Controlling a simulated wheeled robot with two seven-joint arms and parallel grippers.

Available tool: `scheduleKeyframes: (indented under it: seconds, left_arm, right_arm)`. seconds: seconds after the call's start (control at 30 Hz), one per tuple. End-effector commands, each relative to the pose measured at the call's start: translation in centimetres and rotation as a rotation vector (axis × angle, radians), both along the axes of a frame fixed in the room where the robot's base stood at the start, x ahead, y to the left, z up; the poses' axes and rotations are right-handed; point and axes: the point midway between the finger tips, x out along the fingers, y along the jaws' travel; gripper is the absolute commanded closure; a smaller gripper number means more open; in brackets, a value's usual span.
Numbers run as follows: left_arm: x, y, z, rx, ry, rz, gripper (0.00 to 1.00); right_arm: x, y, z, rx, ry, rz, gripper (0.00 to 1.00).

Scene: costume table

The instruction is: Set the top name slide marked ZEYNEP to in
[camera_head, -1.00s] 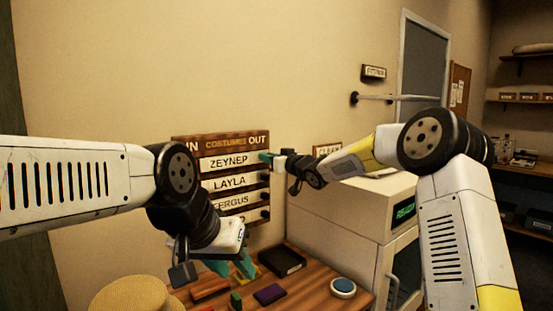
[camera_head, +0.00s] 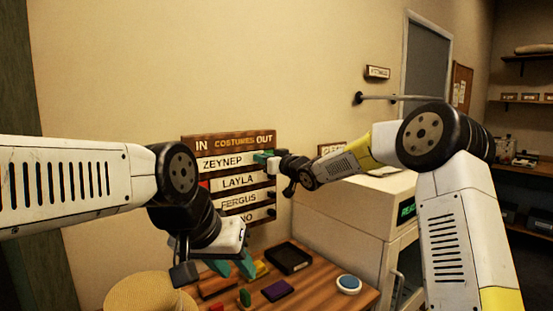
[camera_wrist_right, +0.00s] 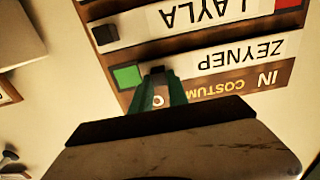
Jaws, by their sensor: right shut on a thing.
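The brown in/out board (camera_head: 228,142) hangs on the wall, IN at left and OUT at right. The top slide marked ZEYNEP (camera_head: 222,162) sits left of the LAYLA slide (camera_head: 238,181), toward IN. In the wrist view, ZEYNEP (camera_wrist_right: 240,55) appears upside down, with a green patch (camera_wrist_right: 128,76) bared on its OUT side. My right gripper (camera_head: 265,158) is at this slide's right end; in the wrist view its teal fingers (camera_wrist_right: 158,92) are shut on the slide's dark knob (camera_wrist_right: 157,71). My left gripper (camera_head: 233,268) is low over the table, its fingers apart.
LAYLA shows a red patch (camera_head: 204,185) on its IN side. The FERGUS slide (camera_head: 238,201) is below it. The wooden table (camera_head: 318,288) holds a black tray (camera_head: 289,258), several small blocks and a round blue-topped item (camera_head: 348,283). A straw hat (camera_head: 150,295) is at front left. A white cabinet (camera_head: 340,220) stands right.

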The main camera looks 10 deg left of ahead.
Motion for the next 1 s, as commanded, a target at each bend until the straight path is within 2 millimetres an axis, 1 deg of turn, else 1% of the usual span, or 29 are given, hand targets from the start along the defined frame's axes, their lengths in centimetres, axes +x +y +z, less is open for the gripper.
scheduleKeyframes:
  seconds: [0.33, 0.37, 0.4, 0.47, 0.8, 0.87, 1.0]
  left_arm:
    - [0.0, 0.0, 0.0, 0.000, 0.001, 0.000, 0.64]
    - [0.0, 0.0, 0.0, 0.000, 0.001, 0.000, 0.64]
    - [0.0, 0.0, 0.0, 0.000, 0.001, 0.000, 0.64]
    - [0.0, 0.0, 0.0, 0.000, 0.001, 0.000, 0.64]
    - [0.0, 0.0, 0.0, 0.000, 0.001, 0.000, 0.64]
    - [0.0, 0.0, 0.0, 0.000, 0.001, 0.000, 0.64]
    - [0.0, 0.0, 0.0, 0.000, 0.001, 0.000, 0.64]
  right_arm:
    - [-0.4, 0.4, 0.0, 0.000, 0.000, 0.002, 1.00]
    - [-0.4, 0.4, 0.0, 0.000, 0.000, 0.003, 0.76]
    - [-0.4, 0.4, 0.0, 0.000, 0.000, 0.003, 0.68]
    - [-0.4, 0.4, 0.0, 0.000, 0.000, 0.002, 0.58]
    - [-0.4, 0.0, 0.0, 0.000, -0.001, -0.001, 0.58]
    - [-0.7, -0.4, 0.1, 0.000, -0.001, -0.002, 0.58]
    - [-2.3, -1.9, 0.1, -0.001, -0.001, -0.003, 0.58]
